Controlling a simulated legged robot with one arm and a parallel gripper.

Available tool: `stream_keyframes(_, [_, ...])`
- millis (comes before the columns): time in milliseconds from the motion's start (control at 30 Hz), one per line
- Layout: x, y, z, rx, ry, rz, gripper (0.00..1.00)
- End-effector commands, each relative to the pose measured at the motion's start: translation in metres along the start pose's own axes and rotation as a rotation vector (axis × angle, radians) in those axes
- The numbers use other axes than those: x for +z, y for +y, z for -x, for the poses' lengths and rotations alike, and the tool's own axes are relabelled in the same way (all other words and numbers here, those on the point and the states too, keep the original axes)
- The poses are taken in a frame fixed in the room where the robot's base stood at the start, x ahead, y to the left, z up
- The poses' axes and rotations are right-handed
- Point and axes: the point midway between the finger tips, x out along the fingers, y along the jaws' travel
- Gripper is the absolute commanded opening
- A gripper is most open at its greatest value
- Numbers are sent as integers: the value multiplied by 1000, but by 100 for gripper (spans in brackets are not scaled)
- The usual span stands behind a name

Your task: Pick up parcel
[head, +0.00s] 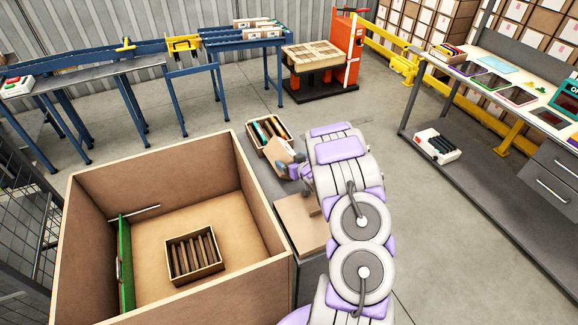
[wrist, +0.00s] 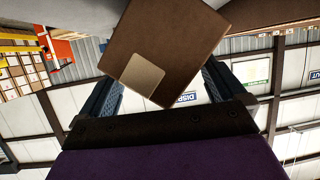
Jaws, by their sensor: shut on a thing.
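The parcel is a small brown box with a pale label. It fills the top middle of the wrist view (wrist: 185,40) and shows at my fingers in the head view (head: 277,152). My gripper (head: 294,169) is shut on it, with one dark finger on each side in the wrist view (wrist: 160,85). The parcel is tilted, near a small open carton (head: 253,144) with several upright items inside. I cannot tell whether the parcel touches that carton. My arm hides part of the surface below.
A large open carton (head: 255,180) stands at lower left, holding a green panel (head: 126,270) and a small slatted box (head: 195,283). A flat brown piece (head: 296,218) lies beside my arm. Workbench (head: 500,85) at right, blue conveyor (head: 246,39) behind.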

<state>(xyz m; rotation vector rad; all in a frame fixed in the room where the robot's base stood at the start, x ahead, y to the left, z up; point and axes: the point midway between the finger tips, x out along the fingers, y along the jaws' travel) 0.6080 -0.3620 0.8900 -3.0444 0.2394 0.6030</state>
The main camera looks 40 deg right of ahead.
Motion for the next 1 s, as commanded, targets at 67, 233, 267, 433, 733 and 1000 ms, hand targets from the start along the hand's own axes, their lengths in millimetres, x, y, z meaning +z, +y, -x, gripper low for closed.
stream_keyframes(67, [3,2,0,6,-5,-3,64])
stream_keyframes(233, [3,2,1,7,-7,-3,47])
stream_keyframes(267, [4,2,1,7,-7,-3,46])
stream_keyframes(433, [4,2,1,7,-9,-3,45])
stream_keyframes(733, [-11,1,8,6,-9,-2,18])
stream_keyframes(1000, [-63,1,28,6,-1,0,0])
